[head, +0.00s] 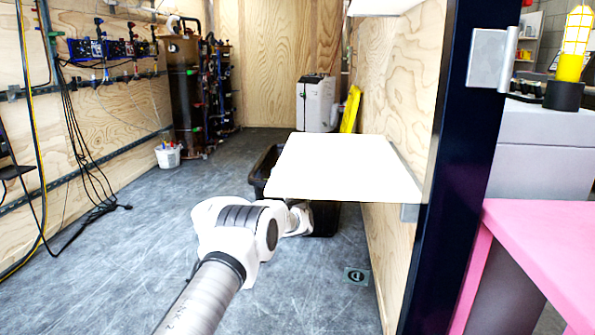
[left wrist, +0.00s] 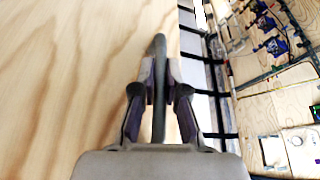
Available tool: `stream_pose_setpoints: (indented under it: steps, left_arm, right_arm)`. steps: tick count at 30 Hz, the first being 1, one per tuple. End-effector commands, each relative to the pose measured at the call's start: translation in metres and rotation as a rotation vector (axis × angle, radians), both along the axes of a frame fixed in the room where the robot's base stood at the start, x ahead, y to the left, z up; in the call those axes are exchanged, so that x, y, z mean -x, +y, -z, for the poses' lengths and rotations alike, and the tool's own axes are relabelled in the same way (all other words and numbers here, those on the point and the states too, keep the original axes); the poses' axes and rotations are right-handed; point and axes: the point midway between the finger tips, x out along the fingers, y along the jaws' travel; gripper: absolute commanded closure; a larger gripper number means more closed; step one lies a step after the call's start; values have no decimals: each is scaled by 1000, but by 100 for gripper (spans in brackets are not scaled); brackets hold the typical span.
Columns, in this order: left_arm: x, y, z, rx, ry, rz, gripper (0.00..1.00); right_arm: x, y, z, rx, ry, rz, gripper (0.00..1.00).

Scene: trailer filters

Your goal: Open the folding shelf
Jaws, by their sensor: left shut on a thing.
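The folding shelf (head: 345,168) is a white flat board standing out level from the plywood wall on the right in the head view. A grey bracket (head: 409,213) shows at its wall-side end. My left arm reaches up from the bottom, and its wrist end lies by the shelf's near left edge; its fingertips are hidden in the head view. In the left wrist view, my left gripper (left wrist: 160,95) is shut on a thin grey strip (left wrist: 159,60), which looks like the shelf seen edge-on. My right gripper is not in view.
A black bin (head: 262,165) stands on the floor behind and below the shelf. A dark post (head: 450,165) and a pink table (head: 545,235) are at the right. A white bucket (head: 168,156) stands by the left wall. The floor at left is mostly clear.

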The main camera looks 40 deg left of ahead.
Motion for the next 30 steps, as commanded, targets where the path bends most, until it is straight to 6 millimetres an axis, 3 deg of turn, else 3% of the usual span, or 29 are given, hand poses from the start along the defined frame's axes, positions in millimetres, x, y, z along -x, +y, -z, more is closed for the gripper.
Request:
stream_pose_setpoints:
  steps: [11,12,13,23,30]
  left_arm:
    - [0,-1,7,6,6,1,100]
    - [0,-1,7,6,7,2,81]
    - [0,-1,8,6,7,2,77]
    - [1,-2,6,6,4,1,77]
    - [20,-20,16,8,6,3,77]
  right_arm:
    - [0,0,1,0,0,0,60]
    - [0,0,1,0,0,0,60]
    - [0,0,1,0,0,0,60]
    - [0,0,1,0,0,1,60]
    - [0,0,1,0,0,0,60]
